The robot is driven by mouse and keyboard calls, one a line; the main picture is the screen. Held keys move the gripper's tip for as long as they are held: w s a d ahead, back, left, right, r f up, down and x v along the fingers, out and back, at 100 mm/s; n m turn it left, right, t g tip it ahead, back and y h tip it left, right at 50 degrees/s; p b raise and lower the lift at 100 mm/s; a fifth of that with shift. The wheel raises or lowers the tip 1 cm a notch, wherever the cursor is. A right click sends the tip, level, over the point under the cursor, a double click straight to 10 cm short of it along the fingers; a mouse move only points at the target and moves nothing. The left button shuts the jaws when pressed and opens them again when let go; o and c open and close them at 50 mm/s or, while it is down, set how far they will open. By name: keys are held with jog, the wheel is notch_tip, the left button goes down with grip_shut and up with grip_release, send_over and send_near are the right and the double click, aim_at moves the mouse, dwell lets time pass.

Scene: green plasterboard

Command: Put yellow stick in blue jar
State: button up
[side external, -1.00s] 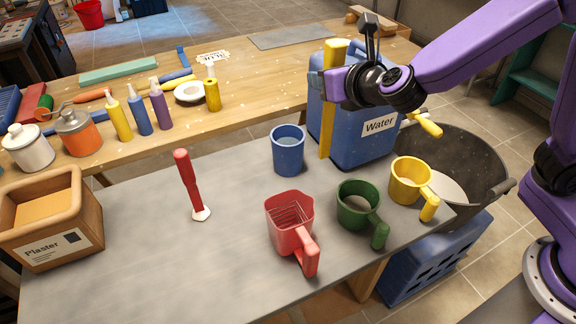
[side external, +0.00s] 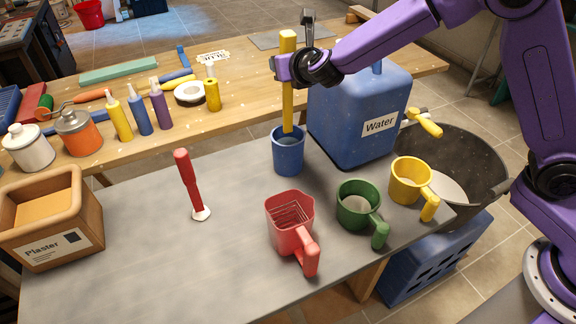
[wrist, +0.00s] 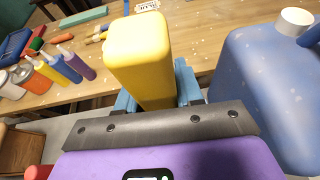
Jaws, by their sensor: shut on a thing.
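The yellow stick (side external: 288,95) is upright above the blue jar (side external: 288,152), and its lower end is at the jar's mouth. I cannot tell how far inside the rim the lower end is. My gripper (side external: 287,68) is shut on the stick's upper part. In the wrist view the yellow stick (wrist: 142,60) stands between my fingers, with its top close to the camera. The blue jar stands upright on the grey table and is hidden in the wrist view.
A blue water container (side external: 360,105) stands right of the jar, close to my arm. A red jug (side external: 290,222), a green mug (side external: 357,205) and a yellow mug (side external: 408,180) stand in front and right. A red tool (side external: 190,185) stands at left. The grey table's (side external: 140,270) front left is clear.

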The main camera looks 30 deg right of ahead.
notch_tip(320, 180, down, 12)
dwell(0.6)
jog(key=shift+f, duration=0.15)
jog(key=o, duration=1)
jog(key=shift+o, duration=0.2)
jog(key=shift+s+r, duration=0.25)
send_near(289, 110)
jog(key=shift+w, duration=0.2)
jog(key=shift+d+r, duration=0.1)
jog(key=shift+d, duration=0.05)
